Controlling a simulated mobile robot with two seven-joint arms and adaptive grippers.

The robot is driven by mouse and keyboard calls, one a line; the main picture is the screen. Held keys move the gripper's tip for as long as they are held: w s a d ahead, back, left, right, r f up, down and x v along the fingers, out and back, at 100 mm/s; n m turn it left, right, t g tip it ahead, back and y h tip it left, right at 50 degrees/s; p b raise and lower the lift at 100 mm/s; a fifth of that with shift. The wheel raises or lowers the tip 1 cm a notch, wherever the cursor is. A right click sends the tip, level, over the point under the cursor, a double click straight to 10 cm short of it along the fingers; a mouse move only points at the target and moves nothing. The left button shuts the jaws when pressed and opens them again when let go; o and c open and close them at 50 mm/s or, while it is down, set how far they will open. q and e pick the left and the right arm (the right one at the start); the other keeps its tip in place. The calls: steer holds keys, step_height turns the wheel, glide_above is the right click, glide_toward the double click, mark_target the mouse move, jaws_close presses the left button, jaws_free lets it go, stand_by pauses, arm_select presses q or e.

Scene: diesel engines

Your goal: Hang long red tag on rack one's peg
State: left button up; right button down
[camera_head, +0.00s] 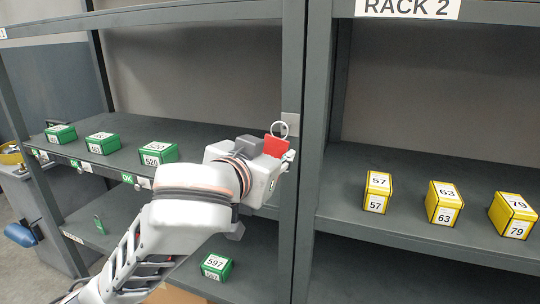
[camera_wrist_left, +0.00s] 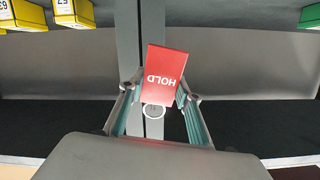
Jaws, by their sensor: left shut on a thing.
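The red tag (camera_head: 276,147) is upright at my left gripper (camera_head: 284,160), in front of the post between the two racks. In the left wrist view the tag (camera_wrist_left: 165,75) reads HOLD upside down and sits between the two fingers of the gripper (camera_wrist_left: 157,98), which is shut on it. Its metal ring (camera_head: 280,129) sticks up above the tag and also shows in the wrist view (camera_wrist_left: 153,111). A small light plate (camera_head: 291,123) is on the post just behind the ring; the peg itself cannot be made out. I cannot tell whether the ring touches anything. My right gripper is not in view.
The left rack's shelf (camera_head: 210,137) carries several green boxes (camera_head: 158,154); another green box (camera_head: 216,267) is lower down. Rack 2, under its sign (camera_head: 407,7), holds yellow boxes (camera_head: 444,203) on its shelf. The dark post (camera_head: 288,215) stands close to my gripper.

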arm_select(q)
steer(key=shift+x, duration=1.2)
steer(key=shift+w+d+f, duration=0.2)
steer(key=shift+w+f, duration=0.05)
steer(key=shift+w, duration=0.4)
steer(key=o, duration=1)
